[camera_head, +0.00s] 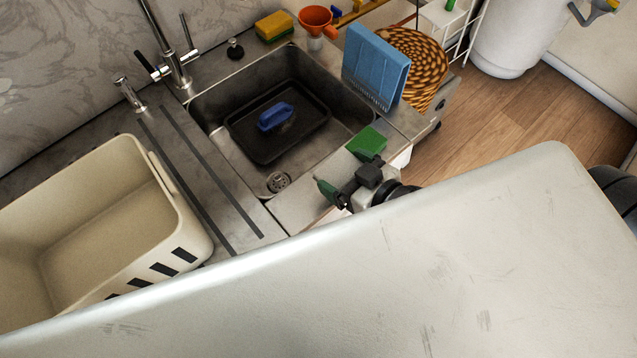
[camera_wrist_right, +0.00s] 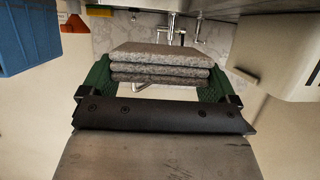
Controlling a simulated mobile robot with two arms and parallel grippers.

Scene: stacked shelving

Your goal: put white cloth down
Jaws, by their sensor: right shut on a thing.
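My right gripper (camera_head: 347,168) is over the near right edge of the counter, beside the sink. In the right wrist view, its green fingers (camera_wrist_right: 155,80) are shut on a folded, greyish-white cloth (camera_wrist_right: 160,62). The cloth shows as several stacked layers between the fingers. In the head view I cannot clearly make out the cloth against the grey counter. I cannot tell whether it touches a surface. My left gripper is not in view.
The steel sink (camera_head: 345,95) holds a black tray (camera_head: 245,140) with a blue item (camera_head: 276,116). A beige basin (camera_head: 195,225) stands left. A blue cloth (camera_head: 376,65) and wicker basket (camera_head: 425,60) are at the right; a yellow sponge (camera_head: 274,26) and orange funnel (camera_head: 316,18) stand behind.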

